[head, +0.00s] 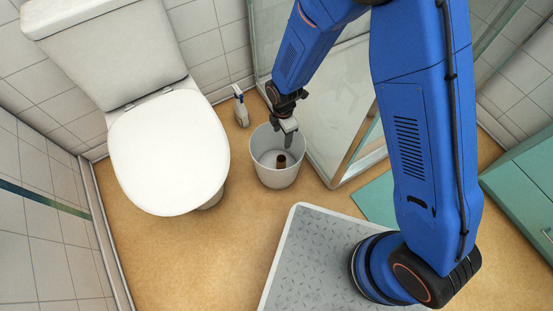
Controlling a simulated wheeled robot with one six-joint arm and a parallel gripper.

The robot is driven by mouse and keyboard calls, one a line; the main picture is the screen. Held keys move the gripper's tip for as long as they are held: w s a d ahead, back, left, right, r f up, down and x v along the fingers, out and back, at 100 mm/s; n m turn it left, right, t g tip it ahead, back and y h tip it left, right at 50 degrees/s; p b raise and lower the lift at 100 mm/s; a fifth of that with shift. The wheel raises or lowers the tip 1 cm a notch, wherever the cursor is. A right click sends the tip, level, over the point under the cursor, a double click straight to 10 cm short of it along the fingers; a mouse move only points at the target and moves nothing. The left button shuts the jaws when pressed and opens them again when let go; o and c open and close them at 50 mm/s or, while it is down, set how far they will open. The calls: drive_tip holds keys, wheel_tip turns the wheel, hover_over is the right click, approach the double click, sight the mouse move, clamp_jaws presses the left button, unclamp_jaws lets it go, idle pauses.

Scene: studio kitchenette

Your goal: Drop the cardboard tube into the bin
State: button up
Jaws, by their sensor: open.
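The cardboard tube (281,162) is small and brown and shows inside the bin, where it looks upright near the bottom. The bin (275,178) is a light grey round bucket on the floor, between the toilet and the glass shower. My gripper (288,138) is over the bin's opening, pointing down, above the tube. It is open, with nothing seen between its fingers. The fingertips are small in the view, and the gap between them and the tube is hard to judge.
A white toilet (168,150) with its lid down stands left of the bin. A spray bottle (240,106) stands behind it by the wall. The glass shower enclosure (340,110) is close on the right. A teal cabinet (525,190) is at far right. Floor at front left is clear.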

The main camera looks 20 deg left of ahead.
wheel_tip(320, 180, up, 10)
idle(0.5)
drive_tip(key=shift+s, duration=0.1)
